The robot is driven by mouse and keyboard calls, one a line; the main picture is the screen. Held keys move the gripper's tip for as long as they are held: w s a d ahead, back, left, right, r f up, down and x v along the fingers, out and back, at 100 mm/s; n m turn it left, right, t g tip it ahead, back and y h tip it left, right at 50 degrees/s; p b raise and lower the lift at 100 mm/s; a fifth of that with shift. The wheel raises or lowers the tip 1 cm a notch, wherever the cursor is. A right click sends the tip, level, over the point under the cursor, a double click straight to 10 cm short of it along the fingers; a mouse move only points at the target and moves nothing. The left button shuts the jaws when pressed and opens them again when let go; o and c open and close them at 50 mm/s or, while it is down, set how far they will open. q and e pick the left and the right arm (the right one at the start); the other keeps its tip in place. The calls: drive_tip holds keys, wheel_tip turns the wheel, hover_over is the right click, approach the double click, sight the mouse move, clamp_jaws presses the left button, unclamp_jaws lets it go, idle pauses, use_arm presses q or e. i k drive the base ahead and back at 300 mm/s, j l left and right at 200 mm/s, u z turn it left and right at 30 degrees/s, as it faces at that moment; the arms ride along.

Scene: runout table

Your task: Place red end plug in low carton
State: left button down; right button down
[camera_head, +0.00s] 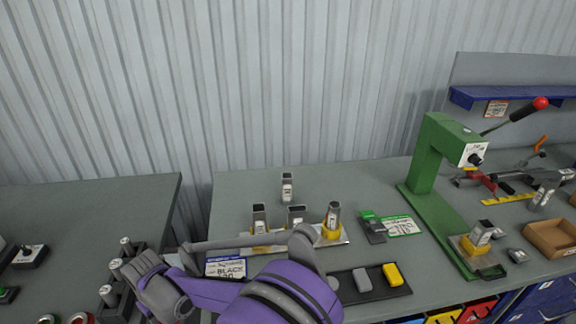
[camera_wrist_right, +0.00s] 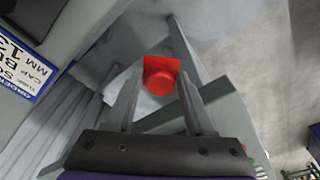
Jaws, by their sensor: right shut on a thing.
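The red end plug (camera_wrist_right: 160,76) shows in the right wrist view, held between the fingertips of my right gripper (camera_wrist_right: 158,92), which is shut on it. In the head view my right arm reaches from the bottom centre towards the left, and the plug cannot be made out there. The low carton is probably the shallow brown open box (camera_head: 553,240) at the far right of the table; the part of it in view looks empty. My right gripper is far to the left of it. My left gripper is not in view.
A green press (camera_head: 428,165) with a red-knobbed lever stands just left of the carton. A plate with yellow holders and metal tubes (camera_head: 333,218) lies mid-table. A black tray (camera_head: 342,284) holds grey and yellow blocks. A gap separates the left table (camera_head: 80,215) from the main one.

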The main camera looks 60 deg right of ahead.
sight(553, 240)
drive_tip(key=k+l+u, duration=0.15)
drive_tip(key=k+u, duration=0.55)
drive_tip(key=u, duration=0.25)
drive_tip(key=k+l+u, duration=0.1)
drive_tip(key=k+u, duration=0.25)
drive_tip(key=k, duration=0.55)
drive_tip(key=k+z, duration=0.4)
drive_tip(key=k+l+z, duration=0.15)
drive_tip(key=k+z, duration=0.45)
drive_tip(key=z, duration=0.2)
drive_tip(key=k+l+z, duration=0.15)
drive_tip(key=z, duration=0.2)
drive_tip(key=k+l+z, duration=0.1)
drive_tip(key=z, duration=0.25)
drive_tip(key=l, duration=0.1)
